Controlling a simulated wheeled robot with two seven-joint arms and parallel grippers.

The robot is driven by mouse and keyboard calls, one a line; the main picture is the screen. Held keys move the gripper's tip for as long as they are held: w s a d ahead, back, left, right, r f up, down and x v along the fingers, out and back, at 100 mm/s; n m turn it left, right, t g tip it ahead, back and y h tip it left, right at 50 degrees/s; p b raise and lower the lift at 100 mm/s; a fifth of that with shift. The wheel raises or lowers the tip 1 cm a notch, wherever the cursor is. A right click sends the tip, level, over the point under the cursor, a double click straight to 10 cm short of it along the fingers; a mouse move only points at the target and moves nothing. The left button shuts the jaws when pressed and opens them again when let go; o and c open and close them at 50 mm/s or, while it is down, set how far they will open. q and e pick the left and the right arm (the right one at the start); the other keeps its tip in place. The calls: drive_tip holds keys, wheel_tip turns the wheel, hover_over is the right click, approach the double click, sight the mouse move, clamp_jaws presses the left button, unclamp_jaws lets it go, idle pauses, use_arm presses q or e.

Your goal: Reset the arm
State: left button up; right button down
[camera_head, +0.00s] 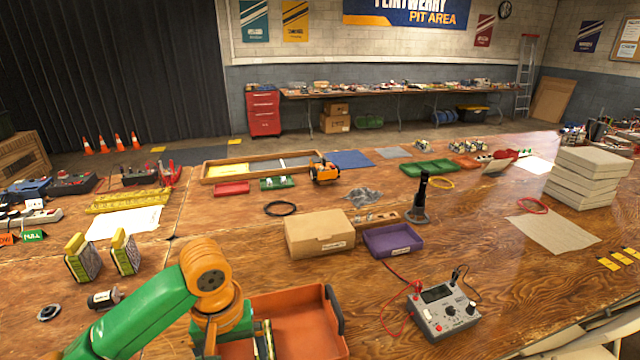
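My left arm, green with orange joints, comes in from the lower left. Its gripper (236,343) hangs low at the bottom edge, over the left side of an orange tray (305,296) with a dark handle. The fingertips are hidden or cut off by the frame edge, so I cannot tell whether they are open or hold anything. My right gripper is not in view.
A cardboard box (320,233), a purple bin (392,240) and a grey meter (443,310) with red leads stand beyond and right of the tray. Two yellow-topped packs (124,252) and a motor-like cylinder (103,299) are left. Bare wood lies at right centre.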

use_arm(q)
drive_tip(key=s+d+f+m+t+h, duration=0.1)
drive_tip(key=s+d+f+m+h, duration=0.15)
drive_tip(key=d+f, duration=0.2)
drive_tip(key=s+d+f+m+t+h, duration=0.1)
drive_tip(key=s+d+f+m, duration=0.15)
drive_tip(key=f, duration=0.35)
drive_tip(key=s+a+f+t+y, duration=0.1)
drive_tip(key=s+a+f+y, duration=0.3)
drive_tip(key=s+a, duration=0.55)
wheel_tip(320, 180, down, 22)
drive_tip(key=s+g+b, duration=0.1)
drive_tip(key=s+b, duration=0.1)
drive_tip(key=b, duration=0.3)
drive_tip(key=s+a+f+g+b, duration=0.1)
drive_tip(key=s+a+f+b, duration=0.2)
drive_tip(key=s+f, duration=0.8)
wheel_tip(320, 180, down, 3)
drive_tip(key=shift+s+r, duration=0.15)
drive_tip(key=shift+s, duration=0.1)
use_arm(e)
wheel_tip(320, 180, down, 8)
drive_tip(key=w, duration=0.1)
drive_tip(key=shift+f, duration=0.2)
